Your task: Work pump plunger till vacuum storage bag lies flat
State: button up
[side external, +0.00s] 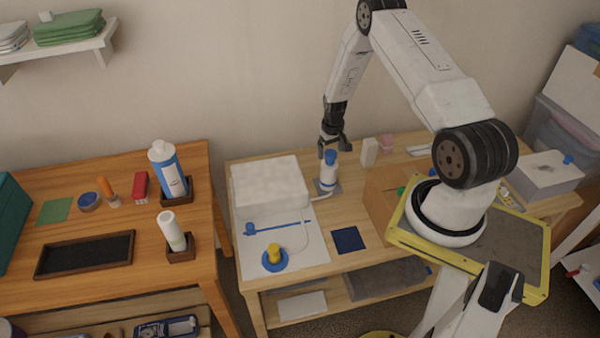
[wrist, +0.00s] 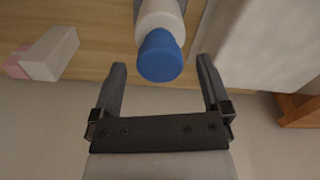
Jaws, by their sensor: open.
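The pump is a white cylinder (side external: 328,178) with a blue plunger cap (side external: 330,157), upright on a small grey base on the light wooden table. The puffy white vacuum storage bag (side external: 270,183) lies to its left, still thick and raised; a pale hose (side external: 318,196) runs from the pump's foot towards it. My gripper (side external: 334,152) is open and empty, pointing down close to the cap. In the wrist view the blue cap (wrist: 160,57) lies ahead of my gripper (wrist: 162,78), roughly centred between the finger lines. I cannot tell whether any finger touches it.
A white box (side external: 370,152) and a pink block (side external: 386,144) stand right of the pump, with a cardboard box (side external: 385,200) nearer my base. A yellow-knobbed blue disc (side external: 274,260), a blue strip (side external: 278,227) and a dark blue square (side external: 348,240) lie in front.

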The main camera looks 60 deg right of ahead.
jog(key=shift+f, duration=0.3)
jog(key=c, duration=1.3)
jog(key=shift+r, duration=2.6)
jog(key=o, duration=1.3)
jog(key=shift+r, duration=0.1)
